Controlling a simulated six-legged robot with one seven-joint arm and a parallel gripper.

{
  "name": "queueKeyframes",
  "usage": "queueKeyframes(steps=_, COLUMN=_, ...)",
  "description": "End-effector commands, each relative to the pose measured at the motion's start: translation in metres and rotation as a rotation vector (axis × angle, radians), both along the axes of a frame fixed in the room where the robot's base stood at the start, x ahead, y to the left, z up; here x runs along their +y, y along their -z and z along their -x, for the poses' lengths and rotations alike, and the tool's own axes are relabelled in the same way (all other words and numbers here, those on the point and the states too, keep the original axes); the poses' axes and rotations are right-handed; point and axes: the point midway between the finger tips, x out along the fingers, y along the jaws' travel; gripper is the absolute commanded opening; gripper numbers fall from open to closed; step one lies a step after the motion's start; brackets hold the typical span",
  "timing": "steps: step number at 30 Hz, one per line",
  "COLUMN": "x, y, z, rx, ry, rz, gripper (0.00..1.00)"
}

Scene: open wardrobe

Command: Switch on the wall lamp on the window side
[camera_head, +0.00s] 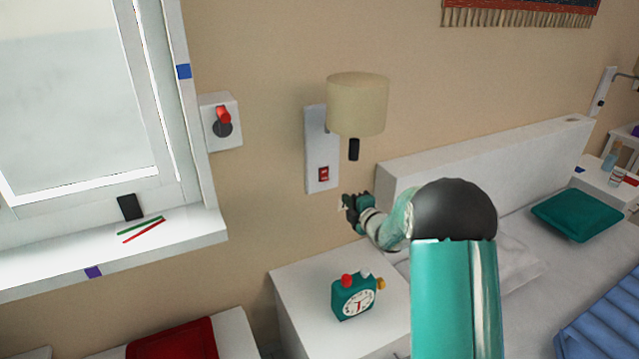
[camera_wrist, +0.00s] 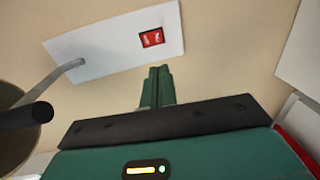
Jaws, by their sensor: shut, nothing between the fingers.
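The wall lamp on the window side has a beige shade (camera_head: 357,103) and a white wall plate (camera_head: 314,140). A red rocker switch (camera_head: 323,174) sits low on the plate. In the wrist view the plate (camera_wrist: 95,52) and red switch (camera_wrist: 151,39) lie just beyond my fingertips. My gripper (camera_head: 348,205) is shut and empty, below and to the right of the switch in the head view. In the wrist view my gripper (camera_wrist: 158,72) points at the wall, apart from the switch. The lamp's dark knob (camera_head: 353,149) hangs under the shade.
A white nightstand (camera_head: 290,290) with a teal alarm clock (camera_head: 353,296) stands below. The headboard (camera_head: 480,150) is to the right. The window sill (camera_head: 190,240) and a wall box with a red lever (camera_head: 222,120) are to the left. A second lamp (camera_head: 602,95) is far right.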

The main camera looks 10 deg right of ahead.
Motion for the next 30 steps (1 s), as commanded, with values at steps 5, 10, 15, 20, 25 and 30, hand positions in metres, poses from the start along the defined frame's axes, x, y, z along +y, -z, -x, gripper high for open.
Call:
queueKeyframes(steps=5, x=-0.004, y=0.000, z=0.003, rx=0.001, ry=0.004, rz=0.000, gripper=0.00)
queueKeyframes(steps=10, x=-0.002, y=0.001, z=0.000, rx=0.001, ry=0.003, rz=0.000, gripper=0.00)
queueKeyframes(steps=15, x=0.005, y=0.004, z=-0.019, rx=0.001, ry=0.002, rz=-0.001, gripper=0.00)
queueKeyframes(steps=20, x=0.017, y=0.008, z=-0.049, rx=0.003, ry=0.001, rz=-0.002, gripper=0.00)
queueKeyframes(steps=25, x=0.028, y=0.012, z=-0.079, rx=0.003, ry=0.000, rz=-0.001, gripper=0.00)
queueKeyframes(steps=30, x=0.037, y=0.015, z=-0.107, rx=0.002, ry=0.000, rz=-0.002, gripper=0.00)
